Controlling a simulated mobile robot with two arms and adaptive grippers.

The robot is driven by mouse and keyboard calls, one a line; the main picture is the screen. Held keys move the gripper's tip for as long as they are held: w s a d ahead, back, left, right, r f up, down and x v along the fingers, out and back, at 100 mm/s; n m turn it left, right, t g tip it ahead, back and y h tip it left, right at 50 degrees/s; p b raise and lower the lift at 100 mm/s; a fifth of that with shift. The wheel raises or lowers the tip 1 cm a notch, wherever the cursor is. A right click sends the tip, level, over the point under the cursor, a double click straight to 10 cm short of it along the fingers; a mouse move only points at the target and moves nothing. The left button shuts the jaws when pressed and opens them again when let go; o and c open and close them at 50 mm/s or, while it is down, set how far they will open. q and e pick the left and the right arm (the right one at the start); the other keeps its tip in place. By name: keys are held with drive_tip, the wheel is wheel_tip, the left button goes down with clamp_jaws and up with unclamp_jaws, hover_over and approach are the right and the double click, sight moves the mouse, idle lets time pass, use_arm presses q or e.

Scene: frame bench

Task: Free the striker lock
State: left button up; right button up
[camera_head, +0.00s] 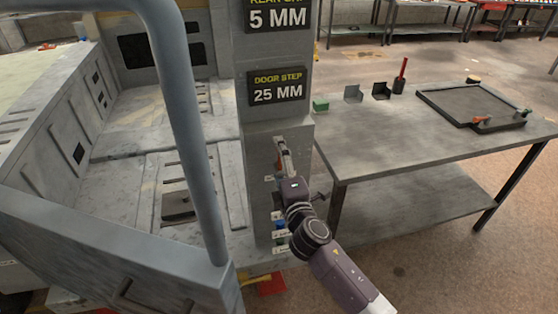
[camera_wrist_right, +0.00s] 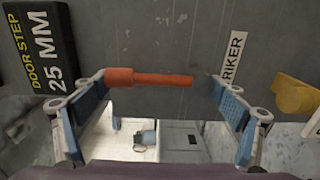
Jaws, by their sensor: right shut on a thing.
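The striker lock's orange-red pin-shaped handle (camera_wrist_right: 150,78) lies across the right wrist view in front of the grey post. A white label (camera_wrist_right: 233,60) whose visible letters read "RIKER" is on the post beside it. My right gripper (camera_wrist_right: 155,90) has a finger at each end of the handle and is shut on it. In the head view my right gripper (camera_head: 282,150) is at the face of the grey post (camera_head: 260,150), below the "DOOR STEP 25 MM" sign (camera_head: 277,86), and mostly hides the handle. My left gripper is not in view.
A yellow-orange knob (camera_wrist_right: 295,95) sits right of the label in the wrist view. Blue and green items (camera_head: 280,225) are lower on the post. A grey curved frame bar (camera_head: 185,110) stands left. The grey workbench (camera_head: 400,145) at right holds a dark tray (camera_head: 440,100) and small parts.

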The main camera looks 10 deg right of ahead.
drive_tip(key=o, duration=1.3)
drive_tip(key=shift+w+d+r, duration=0.1)
drive_tip(key=shift+w+r, duration=0.05)
drive_tip(key=shift+r, duration=0.5)
drive_tip(key=shift+o, duration=1)
drive_tip(key=shift+w+f, duration=0.1)
drive_tip(key=shift+f, duration=0.05)
drive_tip(key=shift+s+f, duration=0.15)
drive_tip(key=shift+s, duration=0.35)
drive_tip(key=s, duration=1.1)
drive_tip(key=shift+d, duration=0.15)
drive_tip(key=shift+f, duration=0.15)
